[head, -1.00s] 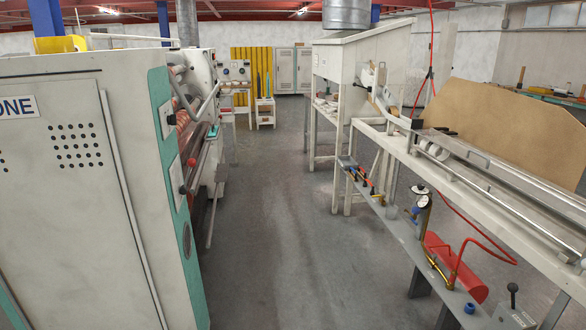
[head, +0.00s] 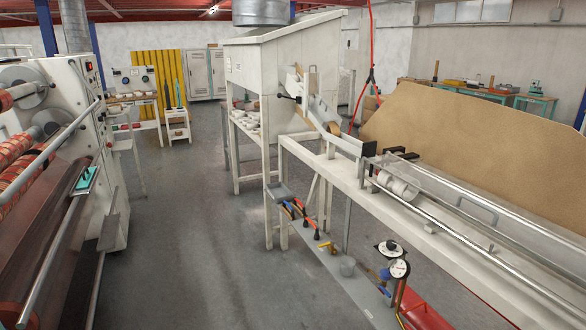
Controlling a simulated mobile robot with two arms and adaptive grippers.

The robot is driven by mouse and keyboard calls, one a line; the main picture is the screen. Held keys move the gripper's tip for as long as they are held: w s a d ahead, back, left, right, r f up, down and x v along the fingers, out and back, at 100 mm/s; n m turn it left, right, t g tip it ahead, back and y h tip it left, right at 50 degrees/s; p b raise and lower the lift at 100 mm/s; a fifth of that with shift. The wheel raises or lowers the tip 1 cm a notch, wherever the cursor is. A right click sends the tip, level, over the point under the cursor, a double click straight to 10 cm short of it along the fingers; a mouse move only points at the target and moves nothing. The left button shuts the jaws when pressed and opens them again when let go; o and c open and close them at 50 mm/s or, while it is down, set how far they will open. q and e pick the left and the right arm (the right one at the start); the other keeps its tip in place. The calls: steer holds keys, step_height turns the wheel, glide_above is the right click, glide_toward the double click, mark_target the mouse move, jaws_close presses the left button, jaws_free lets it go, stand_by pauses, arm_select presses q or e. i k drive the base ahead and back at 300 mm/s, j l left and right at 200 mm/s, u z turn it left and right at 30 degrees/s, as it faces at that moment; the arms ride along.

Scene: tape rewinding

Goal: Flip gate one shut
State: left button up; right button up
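No label reading gate one shows, so I cannot tell for sure which part it is. A sloping metal chute (head: 322,118) runs down from the white hooded cabinet (head: 262,72) onto a long white bench (head: 330,172). A black-knobbed lever (head: 288,97) sticks out to the left near the chute's upper end. A dark block (head: 369,151) stands at the chute's lower end. I cannot tell whether any gate there is open or shut. Neither of my grippers is in view.
A tape machine (head: 60,200) with red rolls and metal bars stands close at left. A grey floor aisle (head: 190,230) is clear between it and the bench. Below the bench, a low shelf holds coloured-handled tools (head: 300,212) and gauges (head: 398,268). A tan board (head: 470,140) stands behind the bench.

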mark_target(313, 87)
steer(key=i+z, duration=0.15)
steer(key=i, duration=0.55)
steer(key=i+j+z, duration=0.1)
steer(key=i, duration=0.6)
steer(key=i+j+z, duration=0.15)
steer(key=i+j, duration=0.8)
steer(key=i+j+z, duration=0.1)
steer(key=i+j, duration=0.8)
steer(key=j, duration=0.2)
